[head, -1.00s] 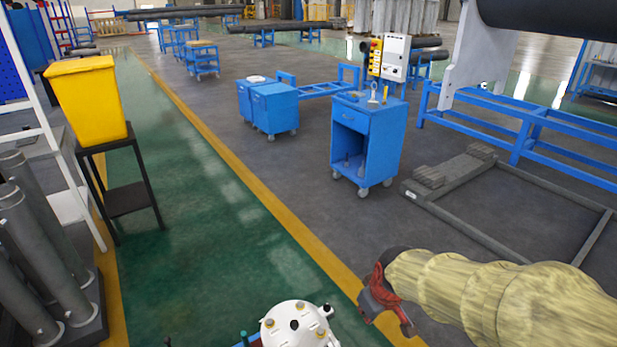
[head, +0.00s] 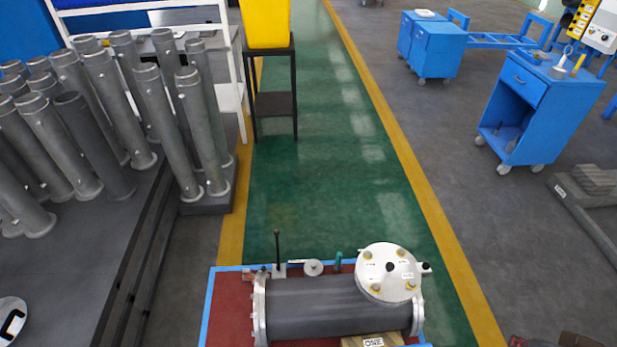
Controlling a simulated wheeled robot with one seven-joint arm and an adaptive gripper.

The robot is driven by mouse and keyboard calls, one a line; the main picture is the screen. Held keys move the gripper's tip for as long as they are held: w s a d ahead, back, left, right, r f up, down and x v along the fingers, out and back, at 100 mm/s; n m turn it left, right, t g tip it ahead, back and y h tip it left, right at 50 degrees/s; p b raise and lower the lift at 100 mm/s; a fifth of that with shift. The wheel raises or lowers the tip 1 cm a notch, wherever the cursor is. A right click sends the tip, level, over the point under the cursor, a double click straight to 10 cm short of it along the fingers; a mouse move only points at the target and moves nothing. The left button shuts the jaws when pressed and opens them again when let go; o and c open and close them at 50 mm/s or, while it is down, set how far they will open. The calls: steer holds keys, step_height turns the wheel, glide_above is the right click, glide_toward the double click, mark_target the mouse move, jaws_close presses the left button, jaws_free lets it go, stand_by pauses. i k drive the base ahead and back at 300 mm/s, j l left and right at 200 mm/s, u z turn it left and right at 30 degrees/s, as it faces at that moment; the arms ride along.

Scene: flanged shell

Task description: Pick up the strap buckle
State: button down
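I cannot pick out the strap buckle for certain in the head view. A dark grey flanged shell (head: 335,305) lies on a red board with a blue edge (head: 222,310) at the bottom centre. A white bolted round cover (head: 388,272) sits on the shell's right end. A white disc with a black bracket-like mark (head: 12,318) is cut off at the lower left edge; I cannot tell what it is. Only a dark reddish edge of my gripper (head: 575,341) shows at the bottom right. Its fingers are mostly out of frame.
Several grey tubes (head: 120,110) stand on a dark bench (head: 100,235) at the left. A yellow bin (head: 265,22) sits on a black stand (head: 274,105). A blue cabinet (head: 530,110) stands at the right. The green floor lane (head: 340,185) behind the shell is clear.

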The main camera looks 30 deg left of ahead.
mark_target(247, 273)
steer(key=u, duration=2)
steer(key=i+j, duration=0.15)
steer(key=j, duration=0.2)
steer(key=i+j+z, duration=0.15)
steer(key=j, duration=0.6)
steer(key=i+j+z, duration=0.1)
steer(key=j, duration=0.25)
steer(key=i+j+z, duration=0.1)
steer(key=j, duration=0.3)
steer(key=i, duration=0.1)
